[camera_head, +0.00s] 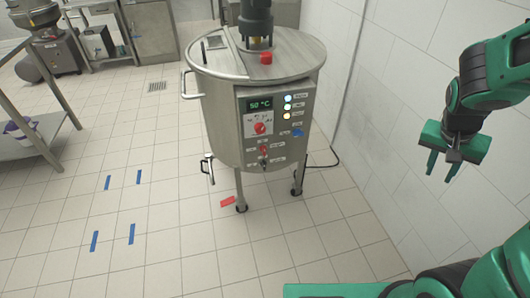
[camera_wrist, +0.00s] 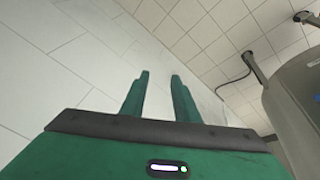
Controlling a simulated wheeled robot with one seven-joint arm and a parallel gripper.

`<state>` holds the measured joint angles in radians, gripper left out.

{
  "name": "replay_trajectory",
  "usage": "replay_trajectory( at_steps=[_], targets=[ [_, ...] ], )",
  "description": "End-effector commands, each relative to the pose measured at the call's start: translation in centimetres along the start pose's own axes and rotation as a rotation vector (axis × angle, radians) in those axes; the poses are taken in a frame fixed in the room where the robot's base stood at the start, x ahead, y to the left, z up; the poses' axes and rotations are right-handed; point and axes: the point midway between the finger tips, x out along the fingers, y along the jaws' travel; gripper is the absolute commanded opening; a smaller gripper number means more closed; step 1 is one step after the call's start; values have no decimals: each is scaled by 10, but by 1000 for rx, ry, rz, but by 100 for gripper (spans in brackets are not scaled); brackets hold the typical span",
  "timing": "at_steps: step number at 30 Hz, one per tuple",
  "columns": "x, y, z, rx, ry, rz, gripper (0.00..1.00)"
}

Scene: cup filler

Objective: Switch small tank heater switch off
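The small steel tank (camera_head: 222,120) stands on legs in the middle of the head view. Its control panel (camera_head: 275,127) faces me, with a display reading about 50 °C, a red knob (camera_head: 260,128), lit buttons (camera_head: 287,107), a blue knob (camera_head: 297,133) and lower switches (camera_head: 264,150). The labels are too small to read, so I cannot tell which is the heater switch. My green gripper (camera_head: 438,172) is open and empty at the right, well apart from the tank. In the wrist view my gripper's fingers (camera_wrist: 158,95) are apart, and the tank (camera_wrist: 295,105) shows at the right edge.
A white tiled wall (camera_head: 380,130) runs close along the right side. A black cable (camera_head: 325,163) runs from the tank to the wall. Blue tape marks (camera_head: 132,233) lie on open floor at the left. A steel table (camera_head: 30,145) stands at the far left.

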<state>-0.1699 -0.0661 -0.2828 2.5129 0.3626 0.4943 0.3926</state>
Motion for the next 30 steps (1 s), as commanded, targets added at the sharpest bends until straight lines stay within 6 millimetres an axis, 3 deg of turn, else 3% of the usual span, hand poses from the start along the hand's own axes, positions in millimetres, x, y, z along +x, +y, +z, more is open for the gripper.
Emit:
replay_trajectory(
  at_steps=[3, 9, 17, 23, 26, 30],
  targets=[
    [23, -39, -20, -7, 106, 28, 28],
    [50, -109, -47, -27, 313, 18, 28],
    [68, -219, -53, -119, 586, -98, 28],
    [72, -312, -23, -241, 759, -270, 28],
    [73, -359, 4, -320, 825, -379, 28],
    [74, -417, 56, -446, 881, -543, 28]
  ],
)
